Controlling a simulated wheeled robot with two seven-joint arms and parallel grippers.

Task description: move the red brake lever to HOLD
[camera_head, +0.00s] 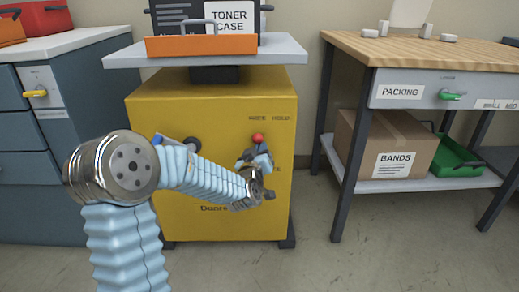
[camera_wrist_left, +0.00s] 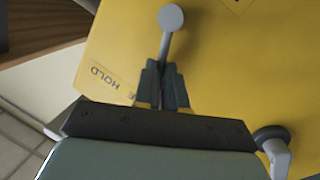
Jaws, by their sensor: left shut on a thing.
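The brake lever has a red ball knob (camera_head: 258,138), seen on the yellow machine front (camera_head: 150,130) in the head view. The knob stands below the left-hand label, left of the HOLD label (camera_head: 281,118). My left gripper (camera_head: 261,160) is just below the knob, shut on the lever. In the left wrist view my fingers (camera_wrist_left: 164,88) close around the lever's grey shaft (camera_wrist_left: 166,45), which runs to a grey round end. The HOLD label (camera_wrist_left: 104,78) lies left of the fingers there, upside down. The red knob is hidden in that view. My right gripper is out of view.
A second, dark knob (camera_head: 193,145) sits left on the machine, partly behind my left arm. An orange tray (camera_head: 200,46) and toner case (camera_head: 231,18) stand on top. A packing bench (camera_head: 420,47) is to the right, a drawer cabinet (camera_head: 25,110) to the left.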

